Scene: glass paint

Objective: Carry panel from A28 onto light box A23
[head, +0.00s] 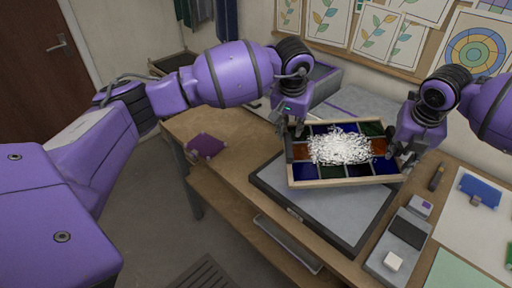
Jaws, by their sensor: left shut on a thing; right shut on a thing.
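The panel (333,172) is a shallow wooden-framed piece with blue, orange and green glass panes and a heap of white bits on its middle. My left gripper (291,138) is shut on the panel's left side. My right gripper (398,153) is shut on its right side. The panel is over the rear part of a flat grey light box with a dark frame (335,219). I cannot tell whether it touches the box. No A28 or A23 label is readable.
A purple cloth (206,144) lies at the bench's left edge. A grey device with a dark screen (406,232) stands right of the light box. A blue object (481,189) lies on white paper farther right. Drawings (379,30) hang on the back wall.

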